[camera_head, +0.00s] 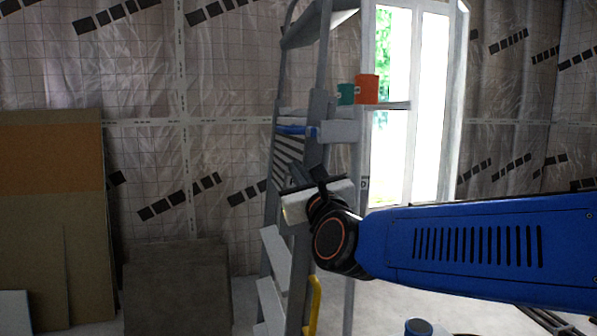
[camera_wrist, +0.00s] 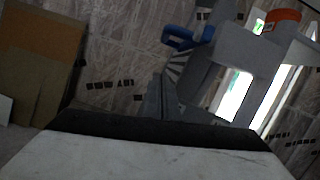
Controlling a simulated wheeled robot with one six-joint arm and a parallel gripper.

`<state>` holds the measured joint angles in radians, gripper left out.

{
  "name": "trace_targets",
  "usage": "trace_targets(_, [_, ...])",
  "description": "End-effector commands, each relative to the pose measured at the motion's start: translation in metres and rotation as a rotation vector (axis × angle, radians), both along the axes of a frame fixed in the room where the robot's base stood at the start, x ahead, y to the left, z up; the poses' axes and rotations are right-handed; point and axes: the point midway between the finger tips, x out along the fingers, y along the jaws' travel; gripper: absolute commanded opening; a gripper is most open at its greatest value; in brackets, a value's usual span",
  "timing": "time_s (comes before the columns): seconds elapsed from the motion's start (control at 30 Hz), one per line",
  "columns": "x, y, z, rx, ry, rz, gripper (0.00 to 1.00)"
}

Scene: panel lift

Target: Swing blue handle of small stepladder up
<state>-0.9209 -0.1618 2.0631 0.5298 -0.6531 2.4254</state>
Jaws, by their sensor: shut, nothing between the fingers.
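The grey stepladder (camera_head: 325,60) stands upright in the middle of the head view, with several steps. Its blue handle (camera_head: 296,130) is a short bar on the left side, near an upper step. In the wrist view the blue handle (camera_wrist: 188,38) shows as a loop above centre, apart from my gripper. My gripper (camera_head: 313,187) is shut and empty, in front of the ladder and below the blue handle. In the wrist view my gripper (camera_wrist: 155,132) spans the lower part and hides what lies below.
A green cup (camera_head: 345,93) and an orange cup (camera_head: 367,88) stand on the ladder's upper shelf. A yellow handle (camera_head: 312,305) is low on the ladder. Boards (camera_head: 50,200) lean on the left wall. A blue cup (camera_head: 418,327) is at the bottom. A bright window (camera_head: 405,105) is behind.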

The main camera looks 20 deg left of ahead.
Motion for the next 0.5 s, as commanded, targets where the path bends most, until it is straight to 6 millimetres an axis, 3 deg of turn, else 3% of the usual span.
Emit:
trace_targets(0.37, [0.055,0.037,0.015,-0.001,0.001,-0.003,0.00])
trace_targets(0.5, [0.050,0.039,0.037,0.002,-0.001,0.001,0.00])
